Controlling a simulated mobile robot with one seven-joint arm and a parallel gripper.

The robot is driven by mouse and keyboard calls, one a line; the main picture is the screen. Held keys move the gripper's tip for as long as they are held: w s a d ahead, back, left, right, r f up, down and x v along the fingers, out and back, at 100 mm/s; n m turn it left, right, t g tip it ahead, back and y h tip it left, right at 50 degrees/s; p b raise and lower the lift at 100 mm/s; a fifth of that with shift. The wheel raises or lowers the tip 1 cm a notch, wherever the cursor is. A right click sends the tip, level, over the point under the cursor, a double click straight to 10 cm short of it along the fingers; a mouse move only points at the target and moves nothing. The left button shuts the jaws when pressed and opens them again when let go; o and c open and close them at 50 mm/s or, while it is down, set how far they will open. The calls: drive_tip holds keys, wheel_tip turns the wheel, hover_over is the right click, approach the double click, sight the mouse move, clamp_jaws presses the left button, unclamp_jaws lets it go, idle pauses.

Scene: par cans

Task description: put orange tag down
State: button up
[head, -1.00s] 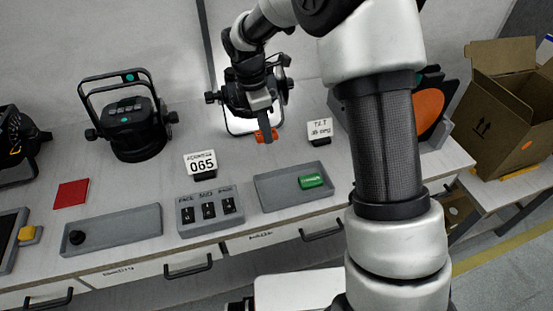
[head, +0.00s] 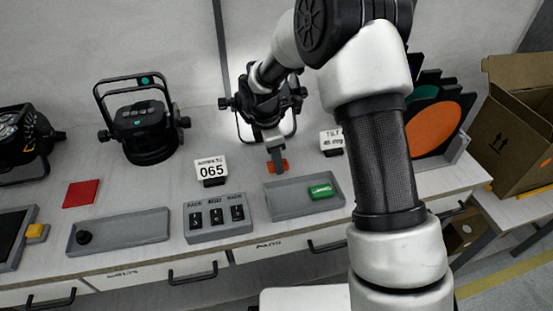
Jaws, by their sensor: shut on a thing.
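My gripper (head: 277,163) is at the back edge of the right grey tray (head: 284,208), pointing down. It is shut on the orange tag (head: 285,168), which shows on both sides of the fingers. The tag is over the back left part of the tray; I cannot tell whether it touches the tray. A green tag (head: 321,191) lies in the right part of the same tray.
A switch box (head: 215,215) stands left of the tray, with the 065 sign (head: 211,170) behind it. A tilt sign (head: 332,141) stands behind the tray. A par can (head: 143,125) and a red square (head: 81,193) are at left. The tray's middle is bare.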

drive_tip(key=o, duration=1)
drive_tip(key=shift+f, duration=0.1)
